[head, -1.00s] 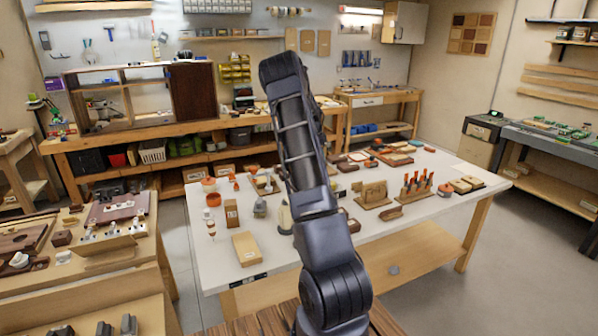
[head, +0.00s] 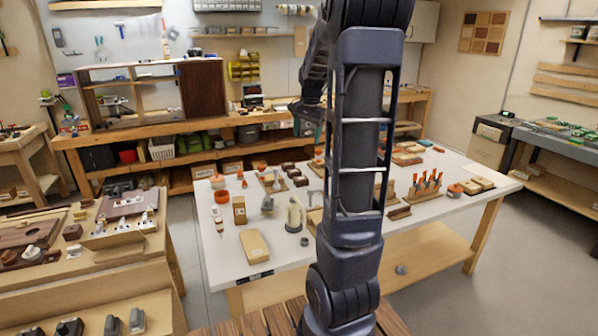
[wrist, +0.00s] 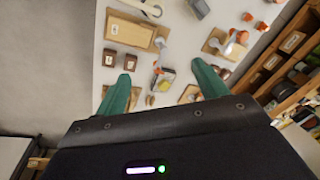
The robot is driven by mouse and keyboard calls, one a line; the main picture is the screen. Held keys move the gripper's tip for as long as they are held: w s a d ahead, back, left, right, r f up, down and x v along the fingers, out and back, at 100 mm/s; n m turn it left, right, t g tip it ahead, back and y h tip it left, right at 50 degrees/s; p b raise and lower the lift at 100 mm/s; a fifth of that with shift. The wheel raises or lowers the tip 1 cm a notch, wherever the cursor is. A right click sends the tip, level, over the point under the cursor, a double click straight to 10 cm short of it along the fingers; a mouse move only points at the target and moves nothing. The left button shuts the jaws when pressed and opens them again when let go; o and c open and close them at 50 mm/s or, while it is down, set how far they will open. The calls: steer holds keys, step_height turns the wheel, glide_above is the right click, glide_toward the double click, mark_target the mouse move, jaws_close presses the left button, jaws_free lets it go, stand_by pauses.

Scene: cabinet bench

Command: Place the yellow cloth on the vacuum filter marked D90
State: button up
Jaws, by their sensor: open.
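My gripper (wrist: 160,70) shows in the wrist view as two teal fingers spread apart, open with nothing between them. It is above the white table, with the table's objects some way below. A small yellow patch (wrist: 168,72) beside a grey item lies between the fingertips in the picture; I cannot tell whether it is the cloth. In the head view my arm rises in front of the table and hides part of its middle. I cannot make out the D90 mark or tell which object is the vacuum filter.
The white table (head: 228,268) holds many small objects, including a tan box (head: 254,246), a cream bottle (head: 294,215) and a rack of orange-handled tools (head: 426,186). A wooden workbench (head: 100,140) stands behind. The table's front left corner is mostly bare.

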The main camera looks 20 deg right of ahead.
steer(key=s+a+n+t, duration=0.1)
steer(key=s+a+n, duration=0.4)
steer(key=s, duration=0.9)
steer(key=s+a+n+t, duration=0.1)
steer(key=s+a+n, duration=0.5)
steer(key=s+a, duration=0.3)
steer(key=s, duration=0.4)
steer(key=shift+s+a, duration=0.35)
